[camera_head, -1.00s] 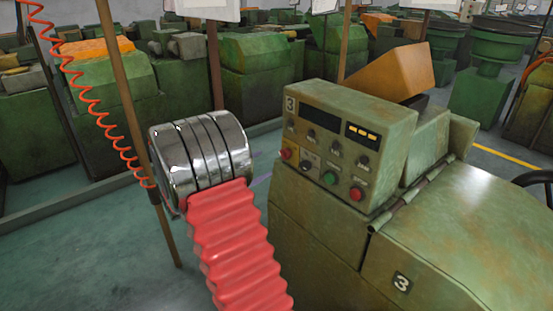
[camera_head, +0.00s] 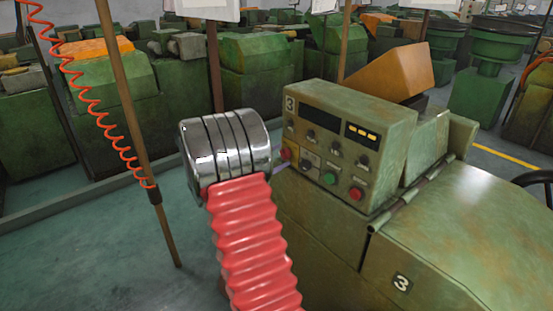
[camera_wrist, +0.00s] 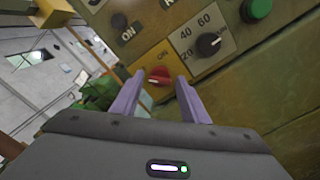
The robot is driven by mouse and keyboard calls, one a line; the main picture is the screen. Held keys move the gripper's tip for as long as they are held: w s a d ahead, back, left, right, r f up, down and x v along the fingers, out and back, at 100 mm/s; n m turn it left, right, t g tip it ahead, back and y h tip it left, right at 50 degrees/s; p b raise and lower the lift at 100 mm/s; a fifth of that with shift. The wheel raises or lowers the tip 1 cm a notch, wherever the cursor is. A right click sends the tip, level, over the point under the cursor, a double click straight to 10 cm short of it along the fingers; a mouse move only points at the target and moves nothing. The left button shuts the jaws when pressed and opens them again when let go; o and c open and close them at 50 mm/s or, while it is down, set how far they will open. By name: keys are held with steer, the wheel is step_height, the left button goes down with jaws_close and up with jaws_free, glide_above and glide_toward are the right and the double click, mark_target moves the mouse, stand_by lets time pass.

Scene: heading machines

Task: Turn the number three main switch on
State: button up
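The main switch is a red rotary knob (camera_wrist: 160,75) on a yellow plate marked ON, at the lower left corner of the panel of machine number three (camera_head: 340,125). In the head view the red knob (camera_head: 286,154) shows just beyond my arm's end. My gripper (camera_wrist: 160,83) has two purple fingers, spread apart. In the wrist view the knob appears between the fingertips, with a gap on each side. I cannot tell whether the fingers reach around it or stop just short. In the head view my arm hides most of the gripper.
Right of the switch are a black dial (camera_wrist: 209,44) with numbers, a green button (camera_head: 329,178) and a red button (camera_head: 356,194). Black knobs sit above. A brown post (camera_head: 135,120) with a coiled red cable stands left. Floor is open at lower left.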

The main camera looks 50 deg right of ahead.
steer(key=c, duration=0.7)
steer(key=shift+a, duration=0.15)
steer(key=shift+c, duration=0.7)
steer(key=shift+m, duration=0.3)
steer(key=m, duration=1.7)
steer(key=shift+s+f, duration=0.1)
steer(key=shift+f, duration=0.2)
